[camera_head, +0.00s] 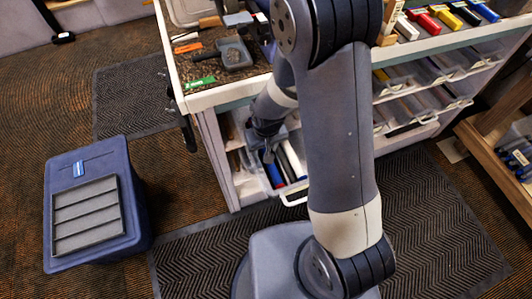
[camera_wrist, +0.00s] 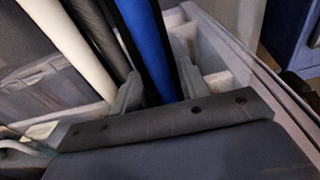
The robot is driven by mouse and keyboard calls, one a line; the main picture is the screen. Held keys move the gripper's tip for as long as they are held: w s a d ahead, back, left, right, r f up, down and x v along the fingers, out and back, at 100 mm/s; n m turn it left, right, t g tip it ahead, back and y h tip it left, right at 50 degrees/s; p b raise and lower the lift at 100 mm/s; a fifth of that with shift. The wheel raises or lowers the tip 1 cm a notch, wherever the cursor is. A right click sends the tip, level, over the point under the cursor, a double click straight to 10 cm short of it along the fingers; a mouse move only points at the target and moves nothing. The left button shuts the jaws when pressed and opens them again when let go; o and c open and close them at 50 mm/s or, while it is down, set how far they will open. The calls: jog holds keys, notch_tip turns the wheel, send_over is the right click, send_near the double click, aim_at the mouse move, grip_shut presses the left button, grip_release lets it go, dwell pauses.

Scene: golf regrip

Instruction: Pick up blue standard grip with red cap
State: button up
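A blue grip (camera_wrist: 150,38) with dark edges runs between my two fingers in the wrist view. In the head view the blue grip (camera_head: 272,171) lies in a pale bin on the cart's lower shelf, with a red end showing at the bin's front. My gripper (camera_wrist: 160,88) has its fingers apart, one on each side of the blue grip; I cannot tell whether they touch it. In the head view my gripper (camera_head: 267,150) is small and reaches down into the bin. The lower part of the grip is hidden behind my gripper body in the wrist view.
White (camera_wrist: 65,50) and dark (camera_wrist: 95,40) grips lie close to the left of the blue one. Bin walls (camera_wrist: 235,50) stand close on the right. The cart top (camera_head: 226,93) is above my gripper. A blue bin (camera_head: 60,215) stands on the floor at left.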

aim_at(265, 149)
jog(key=c, duration=0.9)
jog(key=shift+r, duration=0.15)
jog(key=shift+r, duration=0.65)
notch_tip(265, 149, up, 10)
jog(key=p, duration=0.1)
jog(key=s+d, duration=1.2)
jog(key=shift+s+d+r+b, duration=0.2)
jog(key=shift+s+d+b, duration=0.1)
jog(key=shift+s+d, duration=0.1)
jog(key=shift+w+r, duration=0.1)
